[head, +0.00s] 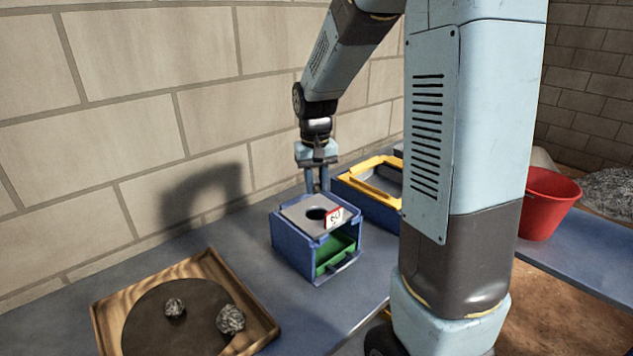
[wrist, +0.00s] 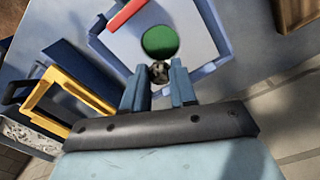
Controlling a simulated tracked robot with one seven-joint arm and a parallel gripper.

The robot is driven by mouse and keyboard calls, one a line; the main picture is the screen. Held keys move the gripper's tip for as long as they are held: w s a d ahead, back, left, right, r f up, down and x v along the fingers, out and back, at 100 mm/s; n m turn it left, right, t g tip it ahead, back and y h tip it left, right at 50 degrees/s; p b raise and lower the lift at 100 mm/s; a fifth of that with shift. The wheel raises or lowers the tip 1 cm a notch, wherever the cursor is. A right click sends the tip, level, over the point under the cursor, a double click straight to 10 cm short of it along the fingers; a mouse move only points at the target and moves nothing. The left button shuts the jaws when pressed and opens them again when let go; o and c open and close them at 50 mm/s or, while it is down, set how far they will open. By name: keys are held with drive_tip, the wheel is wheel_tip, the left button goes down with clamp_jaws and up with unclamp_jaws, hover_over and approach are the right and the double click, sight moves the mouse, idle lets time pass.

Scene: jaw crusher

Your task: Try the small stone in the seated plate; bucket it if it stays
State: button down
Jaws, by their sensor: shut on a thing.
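My gripper (head: 317,186) points down just above the back of the blue box (head: 292,240). In the wrist view my gripper (wrist: 160,88) is shut on a small grey stone (wrist: 158,71), held between the fingertips. The grey plate (head: 296,212) lies in the top of the box, with a round dark hole and a white-and-red tag that seems to read 60. In the wrist view green shows through the hole (wrist: 160,41), just beyond the stone. The stone is hidden in the head view. The red bucket (head: 546,204) stands at right, behind my arm.
A wooden tray (head: 266,325) at front left holds two grey stones (head: 230,319) on a dark round surface. A blue box with a yellow frame (head: 357,181) stands beyond the plate box. The wall is close behind. Bare blue table lies between tray and box.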

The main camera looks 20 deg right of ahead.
drive_tip(key=shift+a, duration=0.1)
drive_tip(key=shift+s+f+h, duration=0.1)
drive_tip(key=shift+f+h, duration=0.05)
drive_tip(key=shift+h, duration=0.15)
drive_tip(key=shift+f, duration=2.75)
drive_tip(key=c, duration=0.8)
unclamp_jaws()
drive_tip(key=r, duration=1.3)
drive_tip(key=shift+a+r, duration=0.35)
drive_tip(key=shift+a, duration=0.05)
